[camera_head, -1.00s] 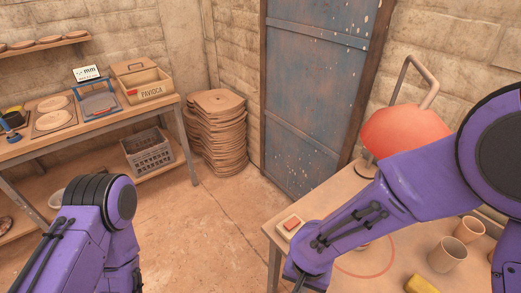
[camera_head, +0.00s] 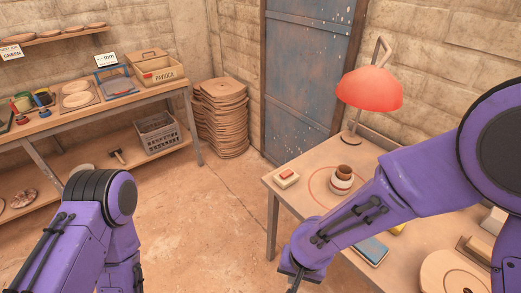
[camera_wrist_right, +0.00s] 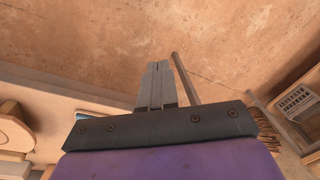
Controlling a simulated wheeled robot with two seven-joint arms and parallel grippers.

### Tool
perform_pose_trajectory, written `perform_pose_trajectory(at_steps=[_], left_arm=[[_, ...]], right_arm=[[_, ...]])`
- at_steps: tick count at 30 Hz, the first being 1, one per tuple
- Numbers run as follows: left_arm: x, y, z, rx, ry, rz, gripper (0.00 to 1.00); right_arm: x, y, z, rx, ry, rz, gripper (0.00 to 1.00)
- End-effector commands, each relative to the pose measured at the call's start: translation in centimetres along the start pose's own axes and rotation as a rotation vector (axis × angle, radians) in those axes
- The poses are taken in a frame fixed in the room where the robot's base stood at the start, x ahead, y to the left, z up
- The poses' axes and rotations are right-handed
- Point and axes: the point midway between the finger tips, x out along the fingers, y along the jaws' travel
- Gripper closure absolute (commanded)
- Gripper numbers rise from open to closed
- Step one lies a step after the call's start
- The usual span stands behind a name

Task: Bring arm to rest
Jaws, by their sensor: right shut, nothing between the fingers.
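My right arm (camera_head: 345,220) is purple and reaches from the right edge down over the near left side of the worktable. My right gripper (camera_head: 296,282) shows only in part at the bottom of the head view. In the right wrist view the gripper (camera_wrist_right: 157,66) has its two grey fingers together, empty, above bare floor. My left arm (camera_head: 90,225) is folded at the lower left, and its gripper is out of the head view.
The worktable (camera_head: 290,200) holds a red lamp (camera_head: 370,90), a red-buttoned box (camera_head: 286,178), a small stacked pot (camera_head: 343,178) and a blue-topped block (camera_head: 371,251). A shelf bench (camera_head: 100,118) stands left; a stack of brown slabs (camera_head: 222,118) stands by the door. Floor between is clear.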

Motion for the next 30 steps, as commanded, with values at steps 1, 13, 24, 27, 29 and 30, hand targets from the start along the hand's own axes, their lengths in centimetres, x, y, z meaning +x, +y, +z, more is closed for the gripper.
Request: perform_pose_trajectory(at_steps=[1,13,24,27,29,30], left_arm=[[0.0,0.0,0.0,0.000,0.001,0.001,0.00],[0.8,0.1,0.3,0.000,0.000,0.000,0.00],[4.0,0.4,1.6,0.000,0.000,0.000,0.00],[4.7,0.4,1.9,0.000,0.000,0.000,0.00],[5.0,0.5,2.0,0.000,0.000,0.000,0.00],[5.1,0.5,2.1,0.000,0.000,0.000,0.00]], right_arm=[[0.1,-0.5,-0.1,-0.014,0.010,-0.031,1.00],[1.8,-1.8,-4.6,-0.027,0.257,-0.313,1.00],[13.9,18.5,-2.5,0.229,0.552,0.039,1.00],[16.2,23.3,1.5,0.278,0.497,0.156,1.00],[17.4,25.1,3.8,0.286,0.447,0.201,1.00],[17.9,25.9,5.1,0.288,0.420,0.223,1.00]])
